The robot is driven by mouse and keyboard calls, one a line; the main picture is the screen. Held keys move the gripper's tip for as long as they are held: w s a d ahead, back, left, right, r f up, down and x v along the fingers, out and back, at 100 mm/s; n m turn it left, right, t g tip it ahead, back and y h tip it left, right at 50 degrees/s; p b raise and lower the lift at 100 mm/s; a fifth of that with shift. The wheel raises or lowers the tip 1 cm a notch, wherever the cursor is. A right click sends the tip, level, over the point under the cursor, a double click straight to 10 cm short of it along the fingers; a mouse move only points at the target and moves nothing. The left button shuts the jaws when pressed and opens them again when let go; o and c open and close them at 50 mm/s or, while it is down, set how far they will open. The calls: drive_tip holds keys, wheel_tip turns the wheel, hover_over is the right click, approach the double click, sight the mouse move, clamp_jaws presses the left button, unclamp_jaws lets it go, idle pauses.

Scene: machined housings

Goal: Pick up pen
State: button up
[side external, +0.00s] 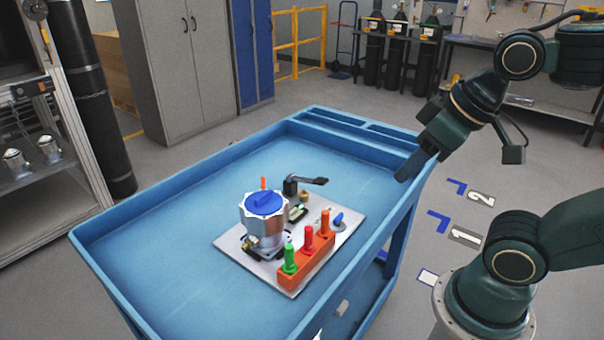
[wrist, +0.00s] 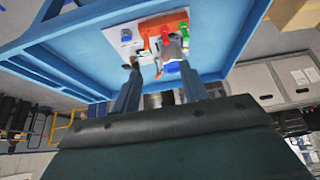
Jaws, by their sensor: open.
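Three pen-like pieces, green (side external: 289,258), red (side external: 309,239) and orange (side external: 325,223), stand upright in an orange block (side external: 308,263) on a light plate (side external: 343,238). Which of them is meant by the pen I cannot tell. The block also shows in the wrist view (wrist: 163,21), where the picture is turned around and the pieces are partly blurred. My gripper (side external: 406,172) is above the cart's right rim, well apart from the block and pens. Its two fingers (wrist: 160,76) are spread and empty in the wrist view.
A silver housing with a blue top (side external: 264,212) stands left of the block.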

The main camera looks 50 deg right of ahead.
drive_tip(key=w+a+f+n+g+y, duration=0.2)
drive_tip(key=w+f+n, duration=0.8)
drive_tip(key=w+f, duration=0.5)
drive_tip(key=shift+w+a+n+g+y, duration=0.4)
drive_tip(key=shift+w+a+y, duration=0.5)
drive_tip(key=shift+w+a, duration=0.2)
drive_tip(key=shift+a+f, duration=0.1)
drive_tip(key=shift+f, duration=0.1)
approach(286, 267)
drive_tip(key=shift+w+a+f, duration=0.6)
drive_tip(key=shift+w+f, duration=0.2)
drive_tip(key=shift+f, duration=0.05)
drive_tip(key=shift+x, duration=2.6)
